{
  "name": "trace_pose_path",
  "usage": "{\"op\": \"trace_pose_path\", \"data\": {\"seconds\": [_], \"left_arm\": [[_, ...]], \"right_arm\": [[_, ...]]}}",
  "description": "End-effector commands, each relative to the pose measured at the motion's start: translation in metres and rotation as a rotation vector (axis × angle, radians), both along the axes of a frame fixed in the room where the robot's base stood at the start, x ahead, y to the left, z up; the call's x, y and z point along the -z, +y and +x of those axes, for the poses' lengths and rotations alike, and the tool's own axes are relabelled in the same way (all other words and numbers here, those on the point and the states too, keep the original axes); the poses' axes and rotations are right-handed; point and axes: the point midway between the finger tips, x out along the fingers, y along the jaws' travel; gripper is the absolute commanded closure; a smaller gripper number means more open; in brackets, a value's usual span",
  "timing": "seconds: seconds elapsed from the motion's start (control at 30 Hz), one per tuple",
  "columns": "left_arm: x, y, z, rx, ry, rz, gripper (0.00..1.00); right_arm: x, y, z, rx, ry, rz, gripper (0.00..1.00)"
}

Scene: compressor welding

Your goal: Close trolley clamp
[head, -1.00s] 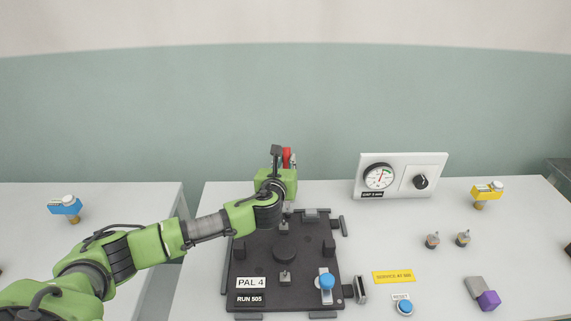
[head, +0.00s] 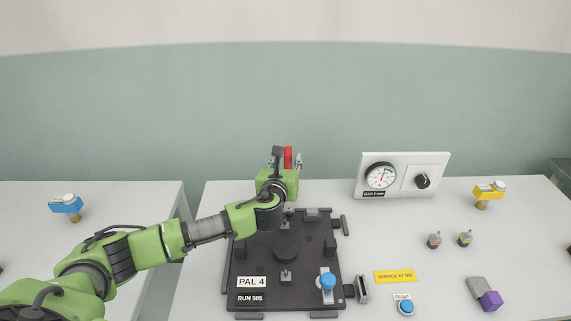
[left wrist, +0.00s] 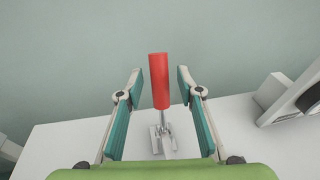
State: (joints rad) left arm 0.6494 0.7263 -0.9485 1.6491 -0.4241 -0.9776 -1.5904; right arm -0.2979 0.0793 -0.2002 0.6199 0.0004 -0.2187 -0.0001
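The trolley clamp shows as an upright red handle (left wrist: 160,82) on a metal base (left wrist: 160,138) in the left wrist view. In the head view the red handle (head: 287,157) rises just behind my left wrist, and its base is hidden. My left gripper (left wrist: 155,82) is open, with one finger on each side of the handle and a visible gap to both. In the head view my left gripper (head: 298,162) is mostly hidden by my wrist. The black pallet plate (head: 258,262), marked PAL 4, lies in front. My right gripper is in neither view.
A gauge panel (head: 434,160) stands at the back right. A blue reset button (head: 406,307), a yellow service label (head: 395,276), small metal pegs (head: 434,241) and a purple-ended block (head: 490,300) are at right. A blue-knobbed clamp (head: 328,282) sits on the plate.

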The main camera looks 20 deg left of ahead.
Motion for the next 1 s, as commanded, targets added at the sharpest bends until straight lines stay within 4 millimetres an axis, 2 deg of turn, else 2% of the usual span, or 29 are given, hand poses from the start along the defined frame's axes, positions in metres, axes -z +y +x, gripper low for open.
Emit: {"op": "trace_pose_path", "data": {"seconds": [0.17,0.6,0.8,1.0], "left_arm": [[-0.003,-0.004,-0.016,0.002,0.001,-0.001,0.66],[-0.019,-0.024,-0.094,0.002,0.001,0.000,0.66],[-0.023,-0.028,-0.111,0.000,0.001,0.001,0.66],[-0.024,-0.029,-0.113,-0.001,-0.001,0.001,0.66]], "right_arm": [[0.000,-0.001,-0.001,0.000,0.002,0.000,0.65],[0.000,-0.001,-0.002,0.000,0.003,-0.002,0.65],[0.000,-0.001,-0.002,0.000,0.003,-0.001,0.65],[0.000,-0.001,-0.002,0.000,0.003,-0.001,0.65]]}}
